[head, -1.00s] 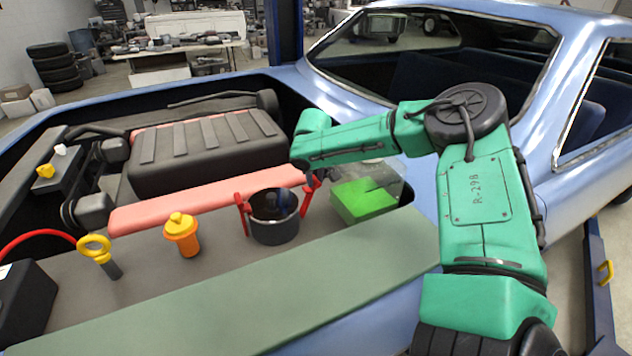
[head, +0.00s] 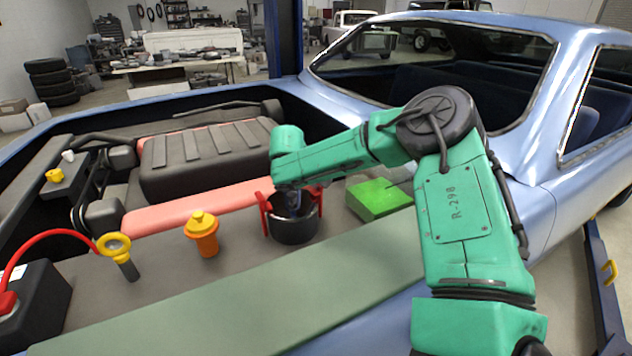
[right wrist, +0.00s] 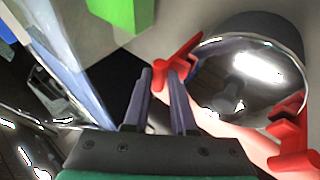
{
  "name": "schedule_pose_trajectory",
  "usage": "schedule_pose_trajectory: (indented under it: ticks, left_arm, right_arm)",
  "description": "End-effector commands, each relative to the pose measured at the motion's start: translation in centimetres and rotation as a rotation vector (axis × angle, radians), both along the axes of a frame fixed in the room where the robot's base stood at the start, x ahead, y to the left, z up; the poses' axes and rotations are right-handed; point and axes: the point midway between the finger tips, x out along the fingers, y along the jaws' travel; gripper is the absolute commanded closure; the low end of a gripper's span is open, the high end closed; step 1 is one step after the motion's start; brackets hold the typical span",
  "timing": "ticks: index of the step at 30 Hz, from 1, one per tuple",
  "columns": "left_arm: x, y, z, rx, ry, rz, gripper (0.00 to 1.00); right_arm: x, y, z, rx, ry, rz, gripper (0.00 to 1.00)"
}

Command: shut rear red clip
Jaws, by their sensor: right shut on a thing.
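A dark round canister (head: 293,230) with a shiny round top stands on the grey deck of the engine bay. It has a red clip on each side. The left clip (head: 265,214) stands up at its rim. The rear clip (head: 314,198), on the green block's side, is partly hidden by my right arm. In the right wrist view the shiny top (right wrist: 245,75) fills the right side. My right gripper (right wrist: 162,75) is shut on the rear red clip (right wrist: 182,55) there; the other clip (right wrist: 292,140) is at lower right. My left gripper is not in view.
A green block (head: 378,199) lies right of the canister. An orange cap (head: 202,236) and a yellow ring-handled dipstick (head: 117,248) stand to its left. A pink bar (head: 190,207) runs behind. The green fender cover (head: 240,300) in front is bare.

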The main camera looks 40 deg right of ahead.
Motion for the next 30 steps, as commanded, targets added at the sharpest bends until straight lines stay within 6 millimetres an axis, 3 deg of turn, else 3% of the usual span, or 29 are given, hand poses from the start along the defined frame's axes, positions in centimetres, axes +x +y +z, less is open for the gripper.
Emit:
schedule_pose_trajectory:
  ticks: [4,5,6,17,20,30]
  left_arm:
    - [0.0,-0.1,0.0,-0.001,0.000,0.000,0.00]
    - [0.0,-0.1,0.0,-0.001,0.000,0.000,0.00]
    - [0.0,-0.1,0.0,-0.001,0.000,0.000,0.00]
    - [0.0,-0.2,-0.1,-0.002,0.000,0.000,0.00]
    - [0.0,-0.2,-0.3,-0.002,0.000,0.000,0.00]
    - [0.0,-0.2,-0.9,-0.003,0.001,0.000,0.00]
  right_arm:
    - [-0.1,0.1,-0.2,0.002,0.003,0.002,1.00]
    - [-0.1,0.1,-0.2,0.003,0.004,0.002,0.68]
    - [-0.1,0.1,-0.2,0.003,0.004,0.002,0.63]
    - [-0.1,0.5,0.3,0.004,0.001,0.001,0.63]
    - [-0.4,1.6,1.7,0.004,-0.001,0.003,0.63]
    - [-2.5,7.5,9.0,0.001,0.000,0.003,0.63]
